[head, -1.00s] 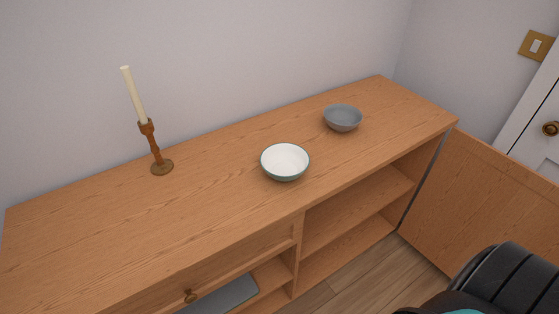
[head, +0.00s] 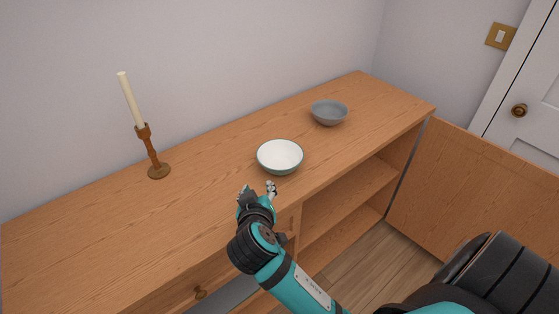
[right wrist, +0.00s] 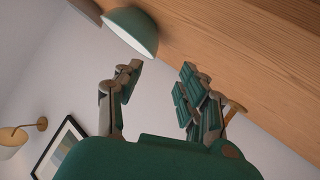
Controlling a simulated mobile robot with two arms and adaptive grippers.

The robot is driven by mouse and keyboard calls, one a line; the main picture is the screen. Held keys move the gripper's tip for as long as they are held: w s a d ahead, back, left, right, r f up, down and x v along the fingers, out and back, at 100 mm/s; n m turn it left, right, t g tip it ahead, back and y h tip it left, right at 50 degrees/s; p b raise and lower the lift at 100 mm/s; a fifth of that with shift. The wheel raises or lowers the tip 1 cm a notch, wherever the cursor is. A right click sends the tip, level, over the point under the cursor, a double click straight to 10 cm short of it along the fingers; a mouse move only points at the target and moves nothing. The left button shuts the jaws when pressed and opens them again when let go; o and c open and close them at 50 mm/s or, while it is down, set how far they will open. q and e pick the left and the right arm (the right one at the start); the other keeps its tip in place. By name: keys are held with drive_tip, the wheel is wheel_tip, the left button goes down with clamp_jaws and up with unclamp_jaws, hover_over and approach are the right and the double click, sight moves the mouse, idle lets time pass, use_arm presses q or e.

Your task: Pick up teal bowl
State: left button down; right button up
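The teal bowl (head: 280,157), white inside with a teal outer side, stands upright on the wooden sideboard top. In the right wrist view the bowl (right wrist: 133,30) shows its teal side ahead of the fingers. My right gripper (head: 258,190) is just in front of the bowl, near the sideboard's front edge, apart from it. In the right wrist view its two fingers (right wrist: 156,85) are spread with nothing between them. My left gripper is not in view.
A grey bowl (head: 329,112) stands behind and right of the teal bowl. A candlestick (head: 154,158) with a tall candle is at the left. The sideboard top (head: 90,230) is otherwise clear. An open cabinet door (head: 480,200) sticks out at the right.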

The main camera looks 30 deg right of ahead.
drive_tip(key=w+r, duration=0.2)
drive_tip(key=p, duration=0.3)
approach(259, 156)
drive_tip(key=shift+t+h, duration=0.3)
drive_tip(key=x, duration=0.2)
drive_tip(key=f+x, duration=0.1)
drive_tip(key=x, duration=0.1)
drive_tip(key=shift+w+d+f, duration=0.1)
drive_tip(key=shift+w+f, duration=0.05)
drive_tip(key=p+x, duration=0.1)
drive_tip(key=x, duration=0.4)
drive_tip(key=shift+w+p, duration=0.15)
drive_tip(key=shift+p, duration=0.15)
drive_tip(key=shift+w+d, duration=0.15)
clamp_jaws()
